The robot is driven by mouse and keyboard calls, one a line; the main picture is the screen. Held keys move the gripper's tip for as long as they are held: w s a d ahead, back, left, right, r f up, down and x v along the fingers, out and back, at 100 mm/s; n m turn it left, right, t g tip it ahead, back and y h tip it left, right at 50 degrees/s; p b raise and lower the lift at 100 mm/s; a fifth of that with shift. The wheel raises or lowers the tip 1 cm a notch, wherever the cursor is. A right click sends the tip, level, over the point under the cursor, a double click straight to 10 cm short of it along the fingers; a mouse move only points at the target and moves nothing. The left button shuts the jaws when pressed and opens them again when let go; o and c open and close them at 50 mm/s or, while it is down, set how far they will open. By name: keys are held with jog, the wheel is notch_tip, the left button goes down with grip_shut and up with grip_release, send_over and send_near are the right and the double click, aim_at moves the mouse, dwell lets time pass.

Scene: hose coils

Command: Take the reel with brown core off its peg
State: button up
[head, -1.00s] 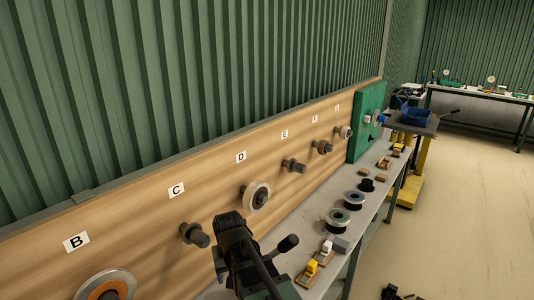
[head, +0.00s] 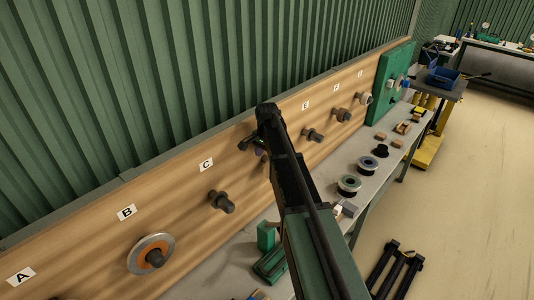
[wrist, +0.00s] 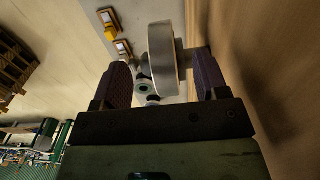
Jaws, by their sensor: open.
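My gripper (wrist: 162,88) is open in the wrist view, with one dark jaw pad on each side of a pale reel (wrist: 163,55). The reel is seen nearly edge-on, beside the wooden board, and its core colour is hidden; I cannot tell whether the pads touch it. In the head view my gripper (head: 258,143) is at the board right of label C, and my arm hides the reel and peg there. Earlier a pale-rimmed reel with a brownish core hung at D. A reel with an orange core (head: 152,254) hangs below label B.
The peg below C (head: 222,201) and the peg below E (head: 313,135) are bare. The bench (head: 335,180) below holds loose reels (head: 349,185) and small blocks. A green panel (head: 391,80) stands at the board's far end.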

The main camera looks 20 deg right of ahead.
aim_at(267, 169)
notch_tip(267, 169, down, 8)
jog(key=b, duration=0.6)
jog(key=shift+r, duration=0.2)
grip_shut()
